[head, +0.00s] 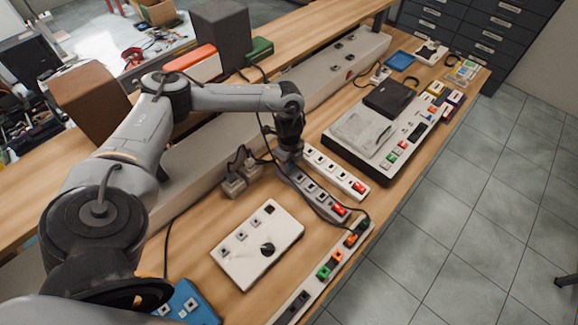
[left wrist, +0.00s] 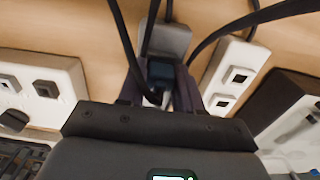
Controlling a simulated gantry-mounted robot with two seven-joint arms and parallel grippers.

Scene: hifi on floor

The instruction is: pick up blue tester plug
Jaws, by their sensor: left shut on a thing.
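My left gripper (head: 289,150) reaches down to the upper end of the grey power strip (head: 315,190). In the left wrist view its two dark fingers (left wrist: 159,92) are closed around a small dark plug (left wrist: 160,73), which I take as the blue tester plug; its blue colour is hard to make out. A black cable runs by the plug. The grey strip end (left wrist: 168,40) shows just beyond it. Whether the plug is still seated in the strip cannot be told. In the head view the gripper hides the plug. My right gripper is not in view.
A white power strip (head: 335,172) lies close to the right of the gripper. Grey adapters (head: 235,183) with cables are to the left. A white switch panel (head: 257,244) lies nearer, and a large device (head: 367,138) stands to the right. Loose black cables pass around the gripper.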

